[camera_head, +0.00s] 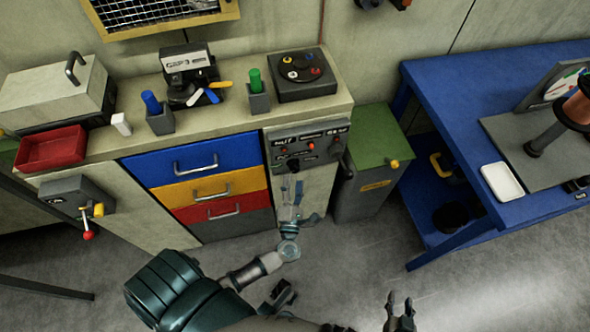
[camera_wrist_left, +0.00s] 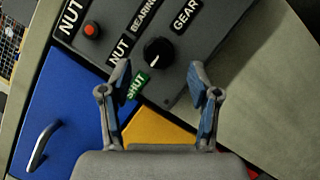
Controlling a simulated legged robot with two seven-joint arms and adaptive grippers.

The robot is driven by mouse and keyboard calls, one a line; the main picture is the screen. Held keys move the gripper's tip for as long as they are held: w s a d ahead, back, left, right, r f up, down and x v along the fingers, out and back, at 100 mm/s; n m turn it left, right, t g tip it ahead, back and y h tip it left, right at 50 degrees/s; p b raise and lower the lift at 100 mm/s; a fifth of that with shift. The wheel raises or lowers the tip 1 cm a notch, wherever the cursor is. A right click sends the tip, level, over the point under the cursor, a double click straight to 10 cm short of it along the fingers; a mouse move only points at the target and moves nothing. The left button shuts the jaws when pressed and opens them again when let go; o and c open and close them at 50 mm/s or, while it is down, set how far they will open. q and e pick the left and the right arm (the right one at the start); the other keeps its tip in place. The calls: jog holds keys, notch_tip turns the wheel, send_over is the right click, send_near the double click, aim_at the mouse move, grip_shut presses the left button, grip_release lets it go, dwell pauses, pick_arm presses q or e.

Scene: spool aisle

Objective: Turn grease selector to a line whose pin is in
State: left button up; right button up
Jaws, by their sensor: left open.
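The grease panel (camera_head: 324,134) is a dark grey box on the cabinet front. Around the knob are the labels NUT, BEARING, GEAR and a green SHUT label (camera_wrist_left: 138,84). A red pin or button (camera_wrist_left: 92,30) is beside the upper NUT label; whether it is in, I cannot tell. My left gripper (camera_wrist_left: 160,84) is open and empty, below the knob and apart from it; it also shows in the head view (camera_head: 291,183). My right gripper (camera_head: 400,300) looks open and empty, low over the floor.
Blue, yellow and red drawers (camera_head: 196,160) are left of the panel. A green-topped bin (camera_head: 372,148) stands to its right, then a blue table (camera_head: 470,75). Cups and a black box (camera_head: 301,85) stand on the worktop above. The floor in front is clear.

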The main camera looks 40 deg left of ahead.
aim_at(295, 171)
pick_arm(q)
jog(key=shift+d+x, duration=0.2)
jog(key=shift+x, duration=2.1)
jog(key=shift+w+r, duration=0.1)
jog(key=shift+r, duration=0.05)
jog(key=shift+a, duration=0.1)
jog(key=c, duration=1.2)
